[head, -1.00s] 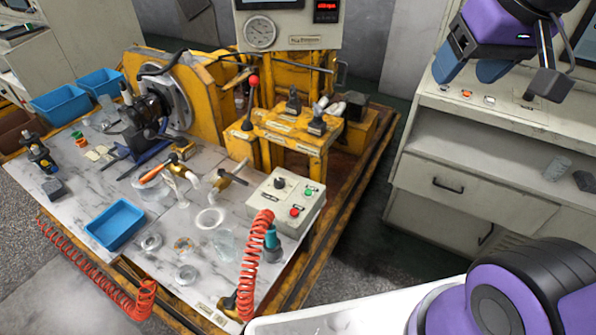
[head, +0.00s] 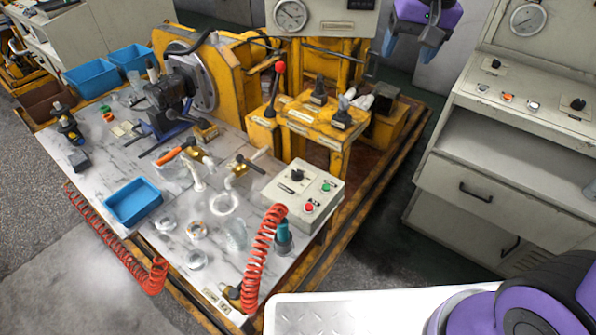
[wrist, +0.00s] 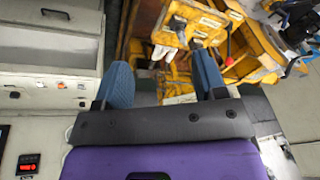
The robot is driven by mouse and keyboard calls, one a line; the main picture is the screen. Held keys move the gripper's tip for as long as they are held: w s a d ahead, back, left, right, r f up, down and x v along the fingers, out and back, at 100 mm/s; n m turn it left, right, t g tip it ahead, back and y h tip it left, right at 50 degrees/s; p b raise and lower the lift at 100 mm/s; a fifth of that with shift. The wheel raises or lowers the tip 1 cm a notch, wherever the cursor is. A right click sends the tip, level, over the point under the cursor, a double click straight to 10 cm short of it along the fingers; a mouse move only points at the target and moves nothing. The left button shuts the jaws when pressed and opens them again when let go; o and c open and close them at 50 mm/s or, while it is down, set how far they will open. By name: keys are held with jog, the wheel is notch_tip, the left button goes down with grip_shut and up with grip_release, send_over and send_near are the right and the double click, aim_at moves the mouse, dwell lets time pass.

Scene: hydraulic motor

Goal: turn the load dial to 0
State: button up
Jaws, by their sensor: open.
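Several black knobs could be the load dial; their labels are too small to read. One knob (head: 297,175) is on the grey control box on the bench, beside a green and a red button. Two more are on the right cabinet: an upper knob (head: 495,64) below a gauge and a lower knob (head: 577,104) right of several small buttons. My gripper (head: 408,47) is at the top of the head view, left of the cabinet and away from all these knobs. In the wrist view its two blue fingers (wrist: 160,65) are spread apart with nothing held between them.
A red coiled hose (head: 262,255) hangs before the control box. Blue bins (head: 132,202) and loose fittings lie on the bench at left. Floor shows between the bench and the cabinet (head: 470,190).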

jog(key=w+a+f, duration=0.5)
jog(key=w+f, duration=0.1)
jog(key=m+g+h, duration=0.1)
jog(key=g+h, duration=0.1)
jog(key=g, duration=0.1)
send_over(297, 173)
notch_tip(297, 173, down, 29)
notch_tip(297, 173, down, 10)
jog(key=shift+a+f, duration=0.1)
jog(key=shift+f, duration=0.15)
jog(key=c, duration=0.9)
